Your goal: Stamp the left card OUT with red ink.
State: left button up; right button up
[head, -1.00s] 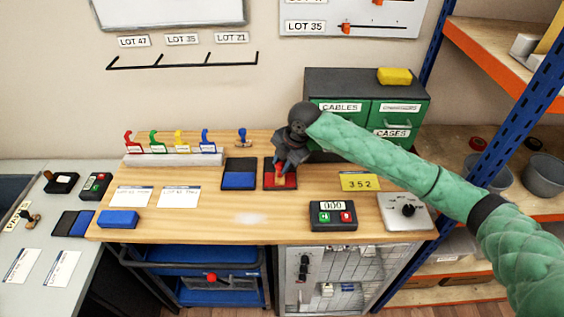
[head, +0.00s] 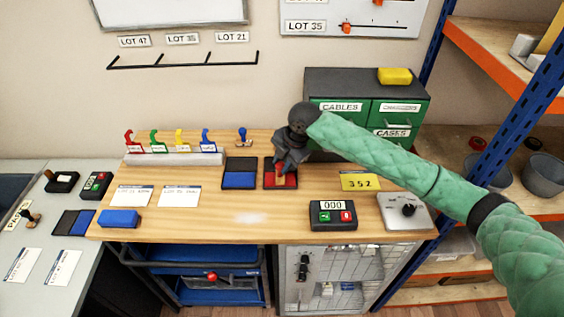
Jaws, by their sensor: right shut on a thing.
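My right gripper (head: 282,171) is shut on a stamp (head: 281,178), and holds it down at the red ink pad (head: 292,182). The gripper hides most of the stamp, so I cannot tell for sure whether it touches the ink. The left card (head: 132,196) lies flat on the wooden table, with a second card (head: 180,196) to its right. The print on both is too small to read. The blue ink pad (head: 239,180) lies just left of the red one. My left gripper is not in view.
A blue block (head: 119,219) lies in front of the left card. A rack (head: 173,158) with several coloured hooked pieces and a blue stamp (head: 242,137) stand behind. A counter box (head: 333,215), a yellow display (head: 360,181) and a dial box (head: 405,211) are at right. The table's front middle is clear.

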jog(key=shift+r+p, duration=0.6)
jog(key=shift+r, duration=0.15)
jog(key=shift+r+p, duration=1.95)
jog(key=shift+r, duration=0.8)
